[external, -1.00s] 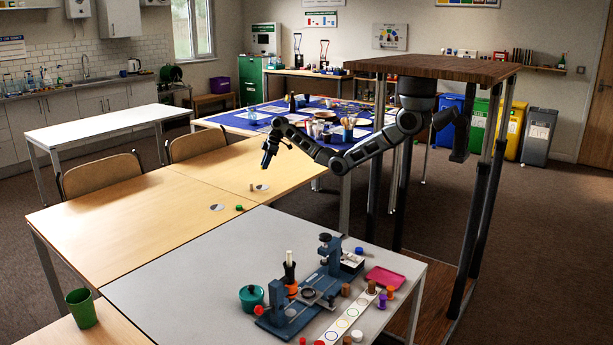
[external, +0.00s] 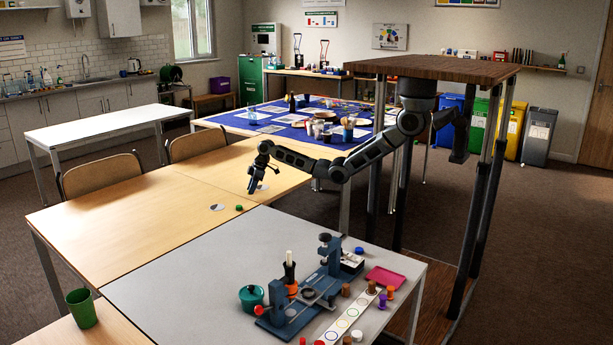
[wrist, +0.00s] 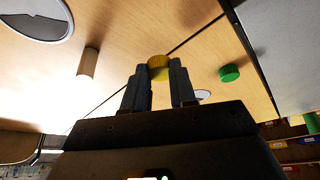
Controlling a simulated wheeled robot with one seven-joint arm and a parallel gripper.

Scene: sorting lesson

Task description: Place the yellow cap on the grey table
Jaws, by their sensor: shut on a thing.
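The yellow cap (wrist: 157,66) sits between the two fingertips of my gripper (wrist: 160,84) in the wrist view, and the fingers are shut on it. In the external view my gripper (external: 252,186) points down over the wooden tables; the cap cannot be made out there. The grey table (external: 170,275) is nearer the camera, adjoining the wooden tables. Its surface also shows at the upper right of the wrist view (wrist: 292,45).
A green cap (wrist: 229,73) lies on the wood near the grey table's edge. A tan cylinder (wrist: 88,64) stands nearby. The grey table holds a blue fixture (external: 325,278), a teal pot (external: 251,297) and a pink tray (external: 385,277); its left part is clear.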

